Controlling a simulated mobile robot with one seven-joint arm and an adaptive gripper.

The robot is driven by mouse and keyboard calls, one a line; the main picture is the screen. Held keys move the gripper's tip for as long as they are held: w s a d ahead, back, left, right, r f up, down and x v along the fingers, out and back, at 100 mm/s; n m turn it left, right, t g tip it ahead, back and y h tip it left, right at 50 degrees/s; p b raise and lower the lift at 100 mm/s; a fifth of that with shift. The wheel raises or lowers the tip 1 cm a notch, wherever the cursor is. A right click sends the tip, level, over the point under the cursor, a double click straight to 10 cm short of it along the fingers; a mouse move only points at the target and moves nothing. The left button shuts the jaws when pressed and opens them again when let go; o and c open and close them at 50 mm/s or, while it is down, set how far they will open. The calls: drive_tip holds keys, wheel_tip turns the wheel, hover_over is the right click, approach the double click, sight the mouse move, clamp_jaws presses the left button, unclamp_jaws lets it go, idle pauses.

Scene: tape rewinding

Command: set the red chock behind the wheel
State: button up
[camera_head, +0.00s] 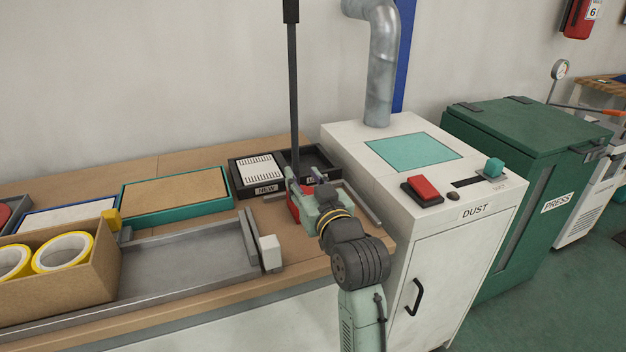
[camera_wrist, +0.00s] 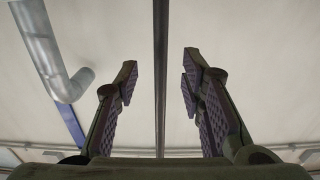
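No wheel can be made out in either view. A small red part (camera_head: 293,209) shows on the bench just left of my gripper, at the foot of a dark upright pole (camera_head: 293,90); I cannot tell whether it is the chock. My gripper (camera_head: 313,187) is low over the right end of the bench, and my arm hides part of what lies there. In the wrist view my gripper (camera_wrist: 160,85) is open, its two fingers wide apart. The pole (camera_wrist: 160,50) shows in the gap between them, and the fingers do not touch it.
A teal-edged board (camera_head: 176,192) and a black tray marked NEW (camera_head: 240,187) lie behind. The white DUST cabinet (camera_head: 450,245) closes off the right, beside a green PRESS box (camera_head: 520,140).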

sight(297, 167)
drive_tip(key=p+x, duration=0.2)
drive_tip(key=x, duration=0.3)
drive_tip(key=shift+a+r, duration=0.1)
drive_tip(key=shift+r, duration=0.1)
drive_tip(key=shift+w+f, duration=0.15)
drive_tip(key=shift+w, duration=0.1)
drive_tip(key=shift+c, duration=0.3)
clamp_jaws()
drive_tip(key=shift+s, duration=0.1)
idle(0.4)
